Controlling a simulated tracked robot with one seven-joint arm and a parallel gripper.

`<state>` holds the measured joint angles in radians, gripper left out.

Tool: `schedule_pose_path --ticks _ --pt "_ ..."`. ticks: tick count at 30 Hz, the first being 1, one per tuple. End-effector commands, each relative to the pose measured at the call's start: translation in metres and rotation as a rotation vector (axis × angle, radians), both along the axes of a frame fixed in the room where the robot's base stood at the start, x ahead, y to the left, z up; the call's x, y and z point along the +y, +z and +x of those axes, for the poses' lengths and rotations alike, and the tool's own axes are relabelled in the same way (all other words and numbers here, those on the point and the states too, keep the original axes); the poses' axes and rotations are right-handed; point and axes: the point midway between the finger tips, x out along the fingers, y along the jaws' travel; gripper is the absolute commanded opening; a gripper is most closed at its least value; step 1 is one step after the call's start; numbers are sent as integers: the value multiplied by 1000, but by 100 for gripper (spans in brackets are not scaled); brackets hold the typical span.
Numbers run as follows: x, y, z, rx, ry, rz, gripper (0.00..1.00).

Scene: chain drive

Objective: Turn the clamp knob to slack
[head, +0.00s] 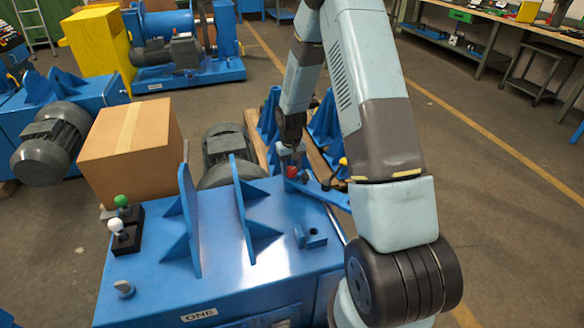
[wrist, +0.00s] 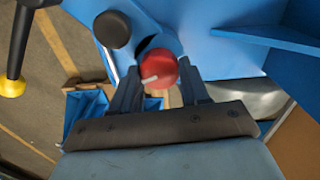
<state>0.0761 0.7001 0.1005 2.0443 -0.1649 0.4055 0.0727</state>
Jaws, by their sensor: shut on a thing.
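The clamp knob (wrist: 158,68) is red and round with a pale pointer mark on its face. In the wrist view it sits between the fingers of my gripper (wrist: 160,84), which is shut on it. The pale mark points to the lower left in that view. In the head view the red knob (head: 292,172) shows small at the far right end of the blue machine, under my gripper (head: 290,160). The fingertips are partly hidden there. A blue arm plate (head: 322,192) lies beside the knob.
A black round knob (wrist: 112,29) is close beside the red one. A black lever with a yellow end (wrist: 12,86) stands at the left of the wrist view. Upright blue brackets (head: 190,215) rise from the machine top (head: 150,265). A cardboard box (head: 130,150) stands behind.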

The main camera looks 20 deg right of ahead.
Motion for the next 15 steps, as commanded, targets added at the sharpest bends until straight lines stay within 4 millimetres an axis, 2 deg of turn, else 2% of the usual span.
schedule_pose_path --ticks 15 --pt "1 2 3 -8 487 -1 15"
